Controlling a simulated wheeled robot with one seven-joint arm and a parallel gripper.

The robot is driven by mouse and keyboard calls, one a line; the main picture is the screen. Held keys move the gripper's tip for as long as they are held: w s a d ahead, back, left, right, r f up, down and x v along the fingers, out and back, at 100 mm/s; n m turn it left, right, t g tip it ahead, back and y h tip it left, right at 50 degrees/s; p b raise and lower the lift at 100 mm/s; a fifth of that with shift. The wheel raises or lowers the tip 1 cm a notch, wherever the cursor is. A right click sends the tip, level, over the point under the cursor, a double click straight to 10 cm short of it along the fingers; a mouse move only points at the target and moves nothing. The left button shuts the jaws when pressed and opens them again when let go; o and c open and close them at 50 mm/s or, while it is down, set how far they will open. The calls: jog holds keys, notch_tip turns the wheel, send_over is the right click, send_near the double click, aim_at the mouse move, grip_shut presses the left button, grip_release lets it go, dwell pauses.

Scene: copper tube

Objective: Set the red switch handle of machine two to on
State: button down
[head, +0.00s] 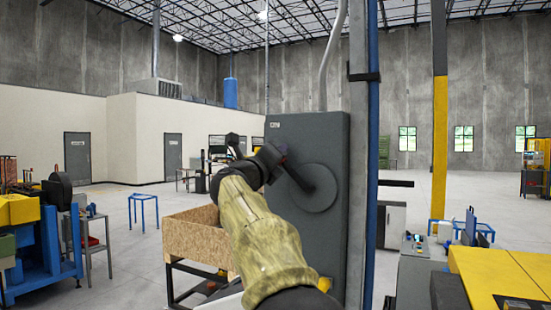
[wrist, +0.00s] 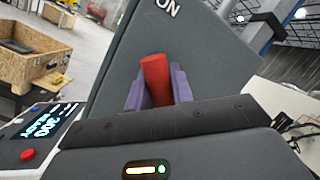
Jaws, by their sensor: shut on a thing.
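The red switch handle (wrist: 156,72) stands between the two purple finger pads of my gripper (wrist: 159,87) in the wrist view. My gripper is shut on it, and the handle's rounded top sticks up above the pads. Behind it is the grey switch box, with the letters "ON" (wrist: 167,7) partly cut off at the top edge. In the head view, the tall grey switch box (head: 330,250) stands right of my arm. A dark lever (head: 298,180) runs from its round disc (head: 318,190) up and left to my gripper (head: 272,156). The red grip is hidden there.
A wooden crate (head: 190,228) on a dark stand is left of the box. A blue pipe (head: 372,200) runs along the box's right side. Yellow equipment (head: 490,277) stands at the lower right, and blue machinery (head: 45,250) is far left.

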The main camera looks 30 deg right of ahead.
jog(key=shift+d+f, duration=0.1)
jog(key=c, duration=1.6)
grip_release()
jog(key=o, duration=0.4)
jog(key=shift+s, duration=0.2)
jog(key=shift+w, duration=0.1)
jog(key=shift+a, duration=0.3)
jog(key=b+v, duration=0.7)
jog(key=v, duration=1)
